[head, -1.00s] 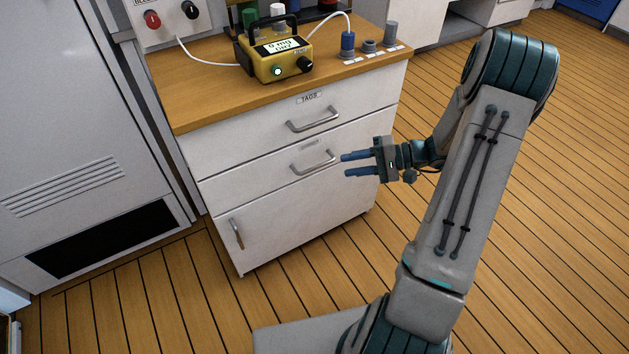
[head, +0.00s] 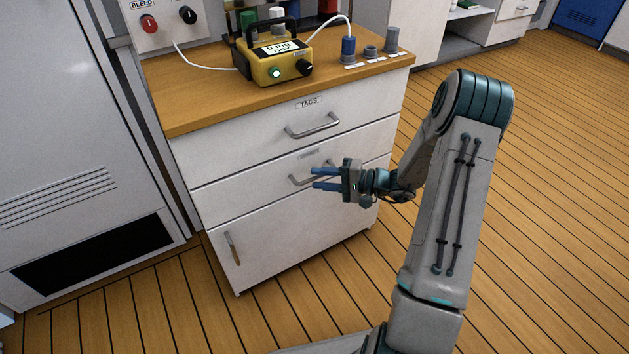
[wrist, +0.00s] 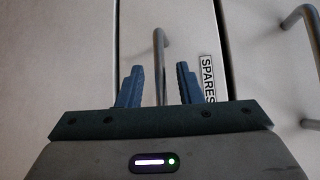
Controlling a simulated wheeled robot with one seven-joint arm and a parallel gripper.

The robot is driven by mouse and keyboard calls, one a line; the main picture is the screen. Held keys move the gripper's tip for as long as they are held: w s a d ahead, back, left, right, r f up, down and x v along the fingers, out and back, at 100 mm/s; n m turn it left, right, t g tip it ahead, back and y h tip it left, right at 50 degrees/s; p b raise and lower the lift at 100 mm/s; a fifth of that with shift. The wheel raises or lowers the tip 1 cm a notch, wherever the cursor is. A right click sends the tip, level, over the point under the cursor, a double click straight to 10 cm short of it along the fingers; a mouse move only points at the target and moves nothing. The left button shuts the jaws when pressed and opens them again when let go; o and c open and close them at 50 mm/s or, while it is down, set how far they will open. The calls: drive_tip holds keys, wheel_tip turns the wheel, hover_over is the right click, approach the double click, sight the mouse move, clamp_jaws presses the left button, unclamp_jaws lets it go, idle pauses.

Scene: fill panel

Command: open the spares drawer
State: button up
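The spares drawer (head: 245,196) is the middle white front of the cabinet, and it looks shut. Its grey bar handle (head: 295,181) is partly hidden behind my fingers in the head view. My gripper (head: 314,177) is open, with its blue fingers pointing at this handle. In the wrist view the open gripper (wrist: 159,67) has the handle (wrist: 159,45) between the lines of its two fingers, and I see no finger touching it. The "SPARES" label (wrist: 207,77) shows just right of the right finger.
The TAGS drawer (head: 240,150) with its own handle (head: 312,127) is above, and a cupboard door (head: 290,235) is below. A yellow meter (head: 273,65) stands on the wooden top (head: 190,95). A grey locker (head: 70,130) is at left. Plank floor at right is clear.

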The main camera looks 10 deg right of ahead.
drive_tip(key=shift+x, duration=1.15)
clamp_jaws()
